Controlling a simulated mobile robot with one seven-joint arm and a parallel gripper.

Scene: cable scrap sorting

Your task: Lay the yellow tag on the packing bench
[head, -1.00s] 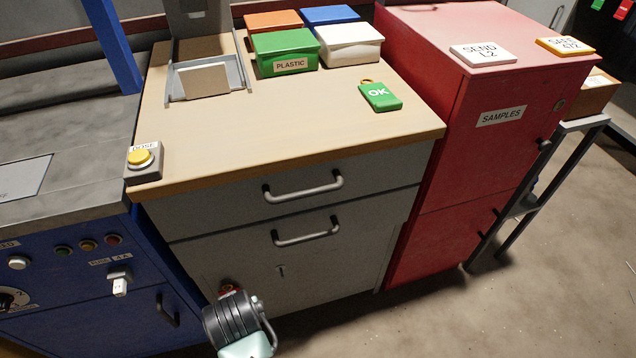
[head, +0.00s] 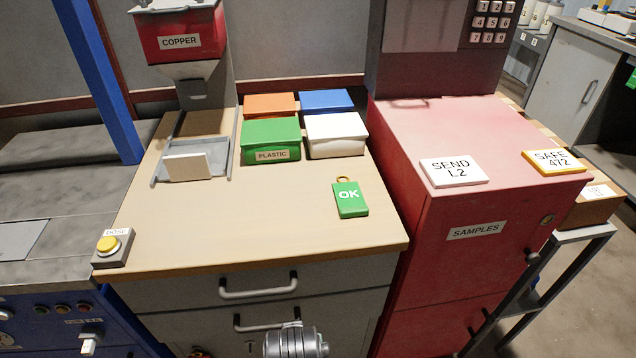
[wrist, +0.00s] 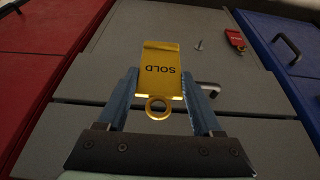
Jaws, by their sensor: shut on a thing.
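The tag is in front of the grey drawer fronts (wrist: 130,45), not on a top surface. In the head view only part of my arm shows at the bottom edge; the tag and fingers are out of sight there. No label names the packing bench; a wooden-topped drawer unit (head: 270,220) stands ahead and a grey bench (head: 590,38) stands at the far right.
On the wooden top are a green OK tag (head: 350,199), several lidded bins, a metal tray (head: 220,160) and a yellow-button box (head: 113,248). The top's front middle is clear. A red cabinet (head: 430,230) stands right.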

